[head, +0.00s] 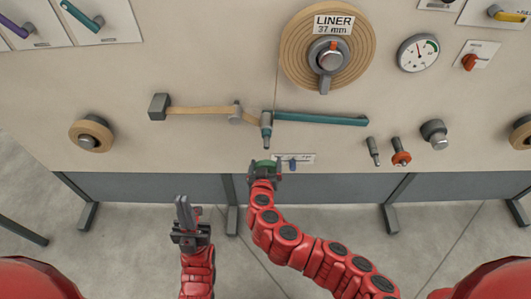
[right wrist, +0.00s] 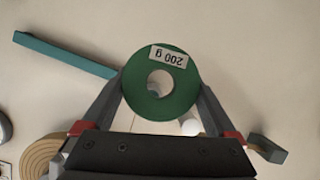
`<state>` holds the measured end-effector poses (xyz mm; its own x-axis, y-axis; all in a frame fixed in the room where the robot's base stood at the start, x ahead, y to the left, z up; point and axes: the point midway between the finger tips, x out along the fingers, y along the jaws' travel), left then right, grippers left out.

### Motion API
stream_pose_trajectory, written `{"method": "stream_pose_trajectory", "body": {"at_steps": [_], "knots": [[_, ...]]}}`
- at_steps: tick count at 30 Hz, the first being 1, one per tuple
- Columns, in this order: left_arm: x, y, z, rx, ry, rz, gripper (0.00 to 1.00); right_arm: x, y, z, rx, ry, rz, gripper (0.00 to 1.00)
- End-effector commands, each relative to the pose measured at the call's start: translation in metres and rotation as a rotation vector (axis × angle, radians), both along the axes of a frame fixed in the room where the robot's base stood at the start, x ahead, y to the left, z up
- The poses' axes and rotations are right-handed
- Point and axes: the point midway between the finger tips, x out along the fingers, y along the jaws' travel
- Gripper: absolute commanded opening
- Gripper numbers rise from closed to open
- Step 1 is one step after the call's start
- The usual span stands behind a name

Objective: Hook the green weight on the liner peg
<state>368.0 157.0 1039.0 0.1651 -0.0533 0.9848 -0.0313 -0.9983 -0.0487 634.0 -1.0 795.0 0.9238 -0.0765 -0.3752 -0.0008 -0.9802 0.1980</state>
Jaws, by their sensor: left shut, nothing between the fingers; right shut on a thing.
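The green weight (right wrist: 135,98) is a ring with a central hole and a "200 g" label, upside down in the right wrist view. My right gripper (head: 264,170) is shut on it, one finger on each side. The roll labelled "LINER 37 mm" (head: 298,50) is at the top. I cannot tell which peg is the liner peg. My left gripper (head: 185,212) is shut and empty, low and left of the right one.
A teal bar (head: 325,119) and a tan strip (head: 195,110) meet near a grey fitting (head: 266,128) above the right gripper. A small white label (head: 305,158) is beside the gripper. Pegs (head: 373,150) and an orange-collared one (head: 400,155) stick out at right. A pale round tip (right wrist: 191,127) shows beside the weight.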

Motion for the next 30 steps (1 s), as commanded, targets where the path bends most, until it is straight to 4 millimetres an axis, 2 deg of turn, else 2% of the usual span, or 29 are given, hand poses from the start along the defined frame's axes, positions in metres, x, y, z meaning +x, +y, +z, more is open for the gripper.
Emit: {"method": "stream_pose_trajectory", "body": {"at_steps": [5, 7, 15, 30], "knots": [[0.0, 0.0, 0.009, 0.0, 0.0, 0.0, 0.0, -0.022, 0.001, 0.003, -0.001, -0.001, 0.004, 0.0], [0.0, 0.0, 0.001, 0.0, 0.0, 0.0, 0.0, -0.029, 0.001, 0.0, 0.004, -0.002, 0.002, 0.0], [0.0, 0.0, -0.007, 0.0, 0.0, 0.0, 0.0, -0.048, 0.001, 0.008, 0.003, -0.001, 0.003, 0.0], [0.0, 0.0, -0.008, 0.0, 0.0, 0.0, 0.0, -0.051, 0.001, 0.01, 0.001, -0.001, 0.001, 0.0]]}}
